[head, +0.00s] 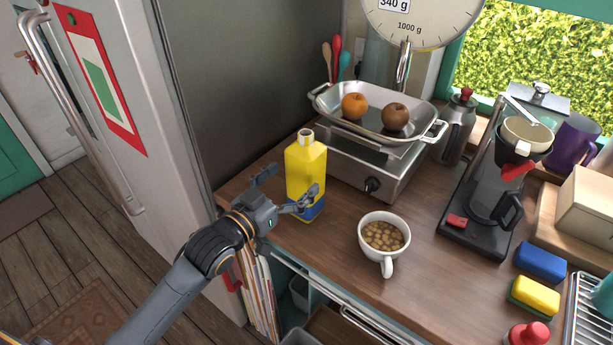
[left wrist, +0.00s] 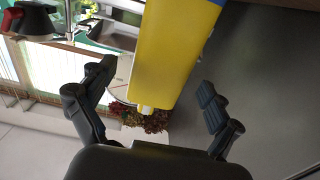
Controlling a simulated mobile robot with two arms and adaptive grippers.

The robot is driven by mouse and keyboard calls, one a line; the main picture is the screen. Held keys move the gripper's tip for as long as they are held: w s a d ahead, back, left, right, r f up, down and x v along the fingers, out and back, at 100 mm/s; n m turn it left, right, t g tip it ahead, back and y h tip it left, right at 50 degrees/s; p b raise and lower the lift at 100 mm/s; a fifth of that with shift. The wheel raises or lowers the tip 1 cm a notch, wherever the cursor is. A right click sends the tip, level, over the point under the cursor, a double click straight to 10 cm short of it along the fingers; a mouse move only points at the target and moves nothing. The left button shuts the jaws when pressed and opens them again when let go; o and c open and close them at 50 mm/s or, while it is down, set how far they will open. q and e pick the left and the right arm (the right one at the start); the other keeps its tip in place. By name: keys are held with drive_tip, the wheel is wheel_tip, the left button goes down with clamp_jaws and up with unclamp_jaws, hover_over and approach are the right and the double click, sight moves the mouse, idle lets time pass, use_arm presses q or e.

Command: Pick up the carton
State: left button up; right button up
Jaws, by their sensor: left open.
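The carton (head: 305,178) is yellow with a blue base and a pale cap. It stands upright on the wooden counter, near the counter's left end, in the head view. In the left wrist view the carton (left wrist: 172,55) appears upside down, between the lines of the two fingers. My left gripper (head: 289,188) is open, with its fingers spread towards the carton's lower part from the front left. I cannot tell whether a finger touches it. My right gripper is in neither view.
A kitchen scale (head: 375,165) with a fruit-filled pan stands close behind the carton. A mug (head: 384,254) of brown pieces is to the right, near the front edge. A coffee maker (head: 470,222) stands further right. The fridge (head: 140,120) rises at the left.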

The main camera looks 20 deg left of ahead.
use_arm(q)
drive_tip(key=shift+w+d+r, duration=0.1)
drive_tip(key=shift+w, duration=0.1)
drive_tip(key=shift+w+p, duration=0.3)
drive_tip(key=shift+p, duration=0.1)
drive_tip(key=p+x, duration=0.1)
drive_tip(key=x, duration=0.2)
drive_tip(key=shift+w+d, duration=0.1)
drive_tip(key=shift+w, duration=0.1)
drive_tip(key=shift+w+d+f, duration=0.15)
drive_tip(key=shift+w+f, duration=0.15)
drive_tip(key=shift+w, duration=0.1)
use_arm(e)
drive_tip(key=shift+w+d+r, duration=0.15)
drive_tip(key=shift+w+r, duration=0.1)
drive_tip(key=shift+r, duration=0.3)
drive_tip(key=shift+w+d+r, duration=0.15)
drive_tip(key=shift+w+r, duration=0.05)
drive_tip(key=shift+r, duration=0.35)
use_arm(q)
drive_tip(key=shift+s, duration=0.1)
drive_tip(key=c, duration=1.1)
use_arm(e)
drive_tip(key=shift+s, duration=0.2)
